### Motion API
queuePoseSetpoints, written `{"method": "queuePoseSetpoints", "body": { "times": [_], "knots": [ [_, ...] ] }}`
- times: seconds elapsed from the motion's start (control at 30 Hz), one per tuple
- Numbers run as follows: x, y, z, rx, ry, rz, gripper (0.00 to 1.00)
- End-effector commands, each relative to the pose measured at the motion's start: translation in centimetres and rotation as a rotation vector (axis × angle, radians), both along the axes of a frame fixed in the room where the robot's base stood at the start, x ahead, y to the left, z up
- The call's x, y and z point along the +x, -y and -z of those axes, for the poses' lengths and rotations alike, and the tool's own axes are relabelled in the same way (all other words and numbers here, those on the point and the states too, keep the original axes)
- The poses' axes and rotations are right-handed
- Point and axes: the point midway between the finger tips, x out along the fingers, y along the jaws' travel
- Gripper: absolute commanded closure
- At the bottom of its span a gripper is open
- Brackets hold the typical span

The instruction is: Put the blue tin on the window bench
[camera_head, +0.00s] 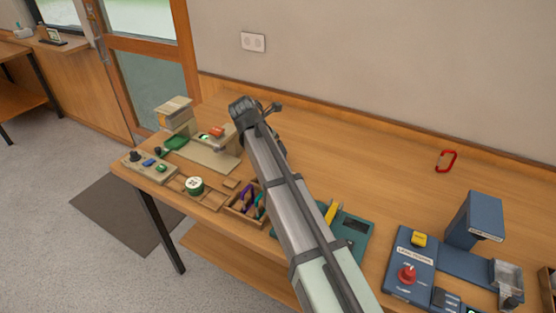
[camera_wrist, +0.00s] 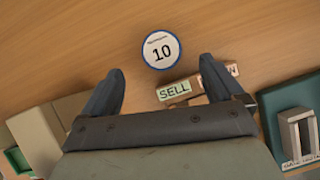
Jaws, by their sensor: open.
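In the wrist view a round top with a blue rim and a white label reading 10 (camera_wrist: 162,50) stands on the wood, and it looks like the blue tin seen from above. My gripper (camera_wrist: 162,68) is open and empty, with one finger on each side and the round top just beyond the fingertips. I cannot tell the height between them. In the head view my arm hides the tin and the fingers. A wooden bench (camera_head: 62,47) under the window at the far left looks like the window bench.
A SELL block (camera_wrist: 178,91) lies close by the right finger. On the workbench (camera_head: 345,150) are a green-rimmed round tin (camera_head: 194,185), a beige machine (camera_head: 210,155), a blue machine (camera_head: 475,218) and a red carabiner (camera_head: 446,160). A door (camera_head: 155,70) separates the workbench from the window bench.

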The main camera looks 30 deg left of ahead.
Motion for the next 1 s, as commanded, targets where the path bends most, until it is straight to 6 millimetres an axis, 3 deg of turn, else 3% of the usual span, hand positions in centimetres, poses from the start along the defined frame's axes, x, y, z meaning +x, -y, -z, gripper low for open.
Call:
{"method": "queuePoseSetpoints", "body": {
  "times": [0.1, 0.47, 0.8, 1.0],
  "knots": [
    [0.7, 0.1, 1.2, 0.0, -0.001, 0.001, 0.06],
    [1.6, 0.4, 2.6, 0.0, 0.0, 0.001, 0.06],
    [3.7, 0.9, 6.0, 0.0, -0.001, 0.001, 0.06],
    [3.8, 0.9, 6.1, 0.0, 0.0, 0.001, 0.06]
  ]
}}
